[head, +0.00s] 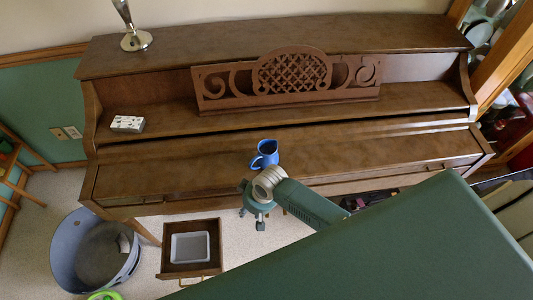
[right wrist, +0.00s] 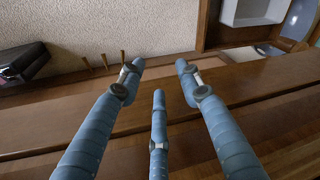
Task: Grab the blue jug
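The blue jug (head: 267,151) stands on the brown piano's (head: 180,172) closed front lid, near its front edge, with its handle toward the lower left in the head view. My right gripper (head: 259,213) is just below the jug in that picture, in front of the piano, apart from the jug as far as I can tell. In the right wrist view the three blue-grey fingers of this gripper (right wrist: 158,75) are spread, with nothing between them. The jug does not show in the right wrist view. My left gripper is not in view.
A music stand (head: 290,78), a small patterned box (head: 127,124) and a silver-based object (head: 135,41) are on the piano. Below stand an open drawer with a grey tray (head: 190,247) and a round bin (head: 65,250). The lid around the jug is clear.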

